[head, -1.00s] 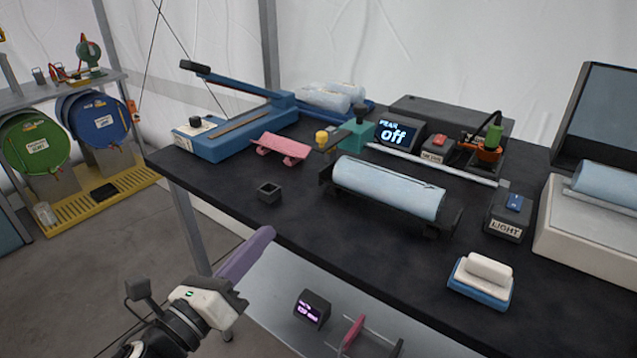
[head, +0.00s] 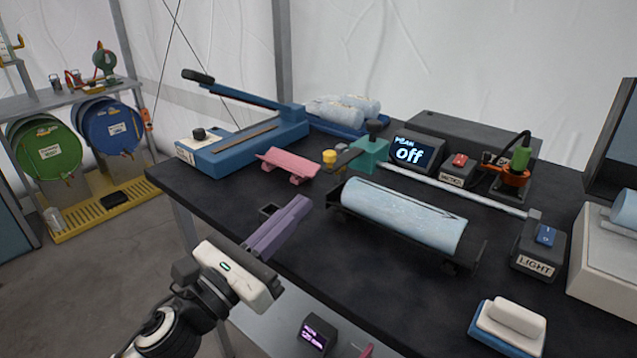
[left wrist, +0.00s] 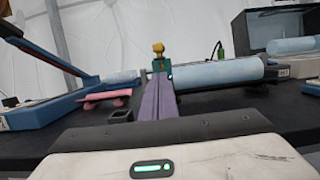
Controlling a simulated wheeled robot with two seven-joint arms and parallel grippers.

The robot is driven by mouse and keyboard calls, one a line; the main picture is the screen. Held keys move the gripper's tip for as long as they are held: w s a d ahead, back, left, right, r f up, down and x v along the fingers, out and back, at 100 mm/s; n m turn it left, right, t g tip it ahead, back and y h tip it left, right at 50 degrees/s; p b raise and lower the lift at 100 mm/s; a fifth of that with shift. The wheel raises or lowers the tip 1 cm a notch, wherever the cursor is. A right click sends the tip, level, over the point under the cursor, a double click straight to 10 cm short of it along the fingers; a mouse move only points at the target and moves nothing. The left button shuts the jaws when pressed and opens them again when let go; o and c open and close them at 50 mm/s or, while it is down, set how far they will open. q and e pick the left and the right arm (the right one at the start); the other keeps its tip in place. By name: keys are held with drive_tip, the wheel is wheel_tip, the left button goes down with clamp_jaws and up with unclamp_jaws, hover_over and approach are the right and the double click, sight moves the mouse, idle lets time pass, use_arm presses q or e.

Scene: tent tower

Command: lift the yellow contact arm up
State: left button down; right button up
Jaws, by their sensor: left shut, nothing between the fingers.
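The contact arm's yellow knob (head: 329,157) is on the table, at the free end of a short dark arm beside a teal block (head: 371,155). In the left wrist view the yellow knob (left wrist: 158,47) shows straight beyond my fingertips. My left gripper (head: 303,203) has purple fingers, shut and empty. It is over the near table edge, nearer to me than the knob and apart from it. In the left wrist view its closed fingers (left wrist: 160,80) point toward the knob and hide part of what lies beyond. My right gripper is not in view.
A pale blue roll (head: 400,215) lies in a dark cradle right of my fingers. A pink holder (head: 288,164) is left of the knob. A small dark open box (head: 268,209) is partly hidden by my fingers. A lit screen (head: 412,152) reads "off".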

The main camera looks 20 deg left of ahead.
use_arm(q)
approach(344, 158)
drive_tip(key=shift+w+d+f+p, duration=0.1)
drive_tip(key=shift+w+f+p, duration=0.1)
drive_tip(key=shift+w, duration=0.2)
drive_tip(key=shift+w+d+f+p, duration=0.1)
drive_tip(key=shift+w+p, duration=0.1)
drive_tip(key=shift+w, duration=0.25)
drive_tip(key=shift+w+d+r, duration=0.15)
drive_tip(key=shift+w+d, duration=0.05)
drive_tip(key=shift+w, duration=0.3)
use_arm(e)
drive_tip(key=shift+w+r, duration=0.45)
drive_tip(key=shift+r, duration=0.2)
